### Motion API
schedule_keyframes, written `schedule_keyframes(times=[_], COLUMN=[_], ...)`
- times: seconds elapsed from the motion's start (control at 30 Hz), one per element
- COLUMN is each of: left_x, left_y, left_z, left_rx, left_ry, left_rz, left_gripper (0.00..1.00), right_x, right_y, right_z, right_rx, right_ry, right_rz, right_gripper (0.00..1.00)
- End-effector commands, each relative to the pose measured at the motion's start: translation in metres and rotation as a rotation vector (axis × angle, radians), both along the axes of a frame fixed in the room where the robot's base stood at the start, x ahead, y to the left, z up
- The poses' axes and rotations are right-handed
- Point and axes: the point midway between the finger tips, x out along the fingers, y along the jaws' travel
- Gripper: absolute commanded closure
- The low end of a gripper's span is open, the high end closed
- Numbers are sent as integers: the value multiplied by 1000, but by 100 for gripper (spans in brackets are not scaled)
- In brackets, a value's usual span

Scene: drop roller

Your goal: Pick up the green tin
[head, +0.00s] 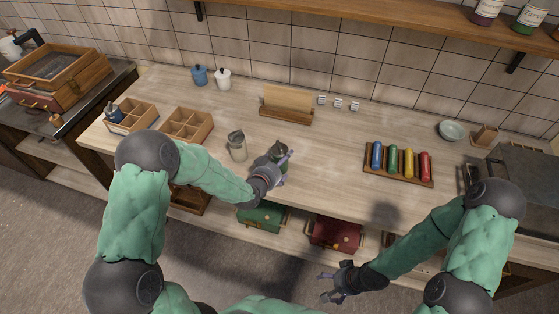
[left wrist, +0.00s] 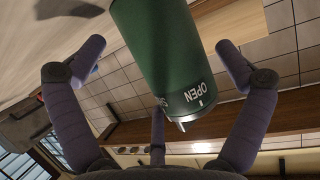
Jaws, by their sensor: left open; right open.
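The green tin (head: 279,157) stands upright near the front edge of the counter, partly hidden by my left gripper (head: 284,169). In the left wrist view the tin (left wrist: 168,50) is a dark green cylinder with a white ring and the words "OPEN" and part of "SHUT" at one end. My left gripper (left wrist: 160,68) is open, its fingers spread on both sides of the tin, with visible gaps. My right gripper (head: 337,281) is open and empty, low in front of the counter.
A metal jug (head: 237,146) stands just left of the tin. A wooden tray (head: 398,180) with blue, green, yellow and red cylinders is to the right. Divided wooden boxes (head: 187,126) are at left, a wooden holder (head: 287,104) behind. The counter between tin and tray is clear.

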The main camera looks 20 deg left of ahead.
Motion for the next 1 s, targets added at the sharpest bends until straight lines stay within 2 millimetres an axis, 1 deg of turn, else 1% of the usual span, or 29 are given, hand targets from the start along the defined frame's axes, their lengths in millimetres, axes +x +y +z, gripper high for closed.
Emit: schedule_keyframes(times=[0.03,0.2,0.43,0.47,0.5,0.57,0.6,0.67,1.0], left_x=[6,17,17,17,17,17,17,17,18], left_y=[-1,-3,-3,-3,-3,-3,-3,-3,-3], left_z=[-3,-8,-7,-7,-7,-7,-7,-7,-4], left_rx=[0,0,0,0,0,0,0,0,0], left_ry=[0,1,0,0,0,0,0,0,-2], left_rz=[0,0,0,0,0,0,0,0,1], left_gripper=[0,0,0,3,14,31,42,58,58], right_x=[0,0,0,0,0,0,0,0,0], right_y=[0,0,0,0,0,0,0,0,0], right_z=[-1,-2,-2,-2,-2,-2,-2,-2,-2], right_rx=[0,0,0,0,0,0,0,0,0], right_ry=[0,0,0,0,0,0,0,0,0], right_rz=[0,0,0,0,0,0,0,0,0], right_gripper=[17,17,17,17,17,17,17,17,17])
